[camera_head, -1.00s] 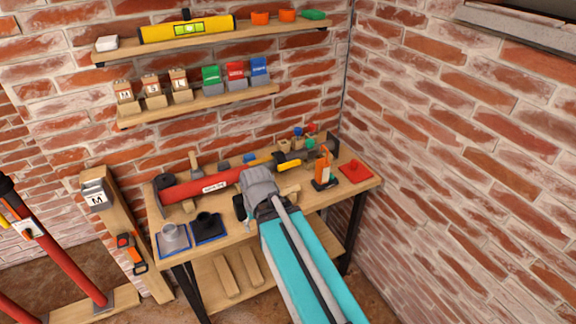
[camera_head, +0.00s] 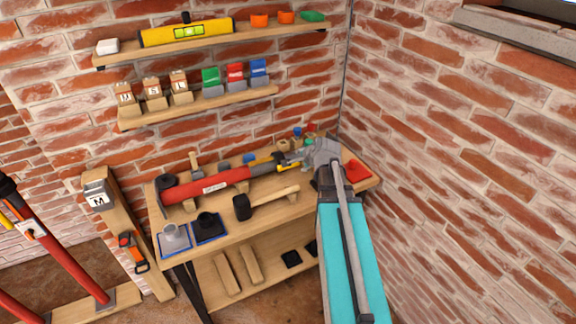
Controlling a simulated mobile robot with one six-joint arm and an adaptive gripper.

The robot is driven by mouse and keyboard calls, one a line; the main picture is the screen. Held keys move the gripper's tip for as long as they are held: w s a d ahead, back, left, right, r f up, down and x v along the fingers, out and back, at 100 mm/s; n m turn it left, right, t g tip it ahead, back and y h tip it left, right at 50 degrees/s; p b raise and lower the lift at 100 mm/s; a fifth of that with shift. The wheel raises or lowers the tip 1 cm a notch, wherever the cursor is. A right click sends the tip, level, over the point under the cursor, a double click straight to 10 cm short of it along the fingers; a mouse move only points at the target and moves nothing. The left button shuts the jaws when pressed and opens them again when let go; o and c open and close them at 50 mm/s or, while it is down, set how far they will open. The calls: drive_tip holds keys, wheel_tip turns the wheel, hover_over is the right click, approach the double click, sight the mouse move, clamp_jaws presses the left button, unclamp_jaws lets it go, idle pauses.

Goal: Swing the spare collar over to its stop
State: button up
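A red and grey prop (camera_head: 205,188) lies along the bench, with a white label on its red tube. A yellow piece (camera_head: 286,167), possibly the collar's handle, shows on its grey right part; which part is the spare collar is not clear. My gripper (camera_head: 295,159) is at the right part of the prop, close to the yellow piece, pointing left. Contact and finger opening are too small to tell. My wrist and arm hide the prop's right end and any stop there.
The wooden bench (camera_head: 243,228) carries a black-headed mallet (camera_head: 243,206), a grey cup part (camera_head: 175,237) and a black one (camera_head: 208,226). A red tray (camera_head: 358,170) is right of my wrist. Shelves hold colored blocks and a yellow level (camera_head: 187,32). A brick wall is close on the right.

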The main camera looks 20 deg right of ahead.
drive_tip(key=shift+w+d, duration=0.1)
idle(0.4)
drive_tip(key=b+x, duration=0.9)
drive_tip(key=x, duration=0.4)
drive_tip(key=shift+w+f+b, duration=0.2)
drive_tip(key=shift+f+b, duration=0.05)
drive_tip(key=shift+b, duration=0.15)
clamp_jaws()
idle(0.4)
